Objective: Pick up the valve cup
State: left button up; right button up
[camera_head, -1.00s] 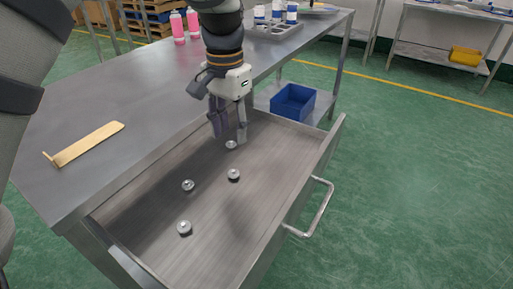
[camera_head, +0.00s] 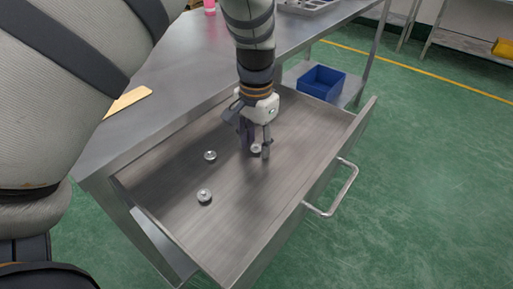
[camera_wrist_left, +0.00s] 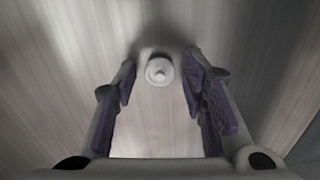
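Small silver valve cups lie in the open metal drawer. One valve cup (camera_head: 256,149) sits by the fingertips of my left gripper (camera_head: 257,146), which points down into the drawer. In the left wrist view this valve cup (camera_wrist_left: 159,71) lies between the two purple-padded fingers of the gripper (camera_wrist_left: 159,78), with a gap on each side. The gripper is open and holds nothing. Two more valve cups, one farther (camera_head: 210,155) and one nearer (camera_head: 204,195), lie to the left on the drawer floor. My right gripper is out of view.
The drawer (camera_head: 290,205) has raised walls and a front handle (camera_head: 333,190). A blue bin (camera_head: 320,82) stands on the lower shelf behind. The near drawer floor is clear.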

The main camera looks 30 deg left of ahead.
pick_arm(q)
jog(key=c, duration=0.5)
jog(key=shift+o, duration=0.2)
jog(key=shift+r, duration=0.1)
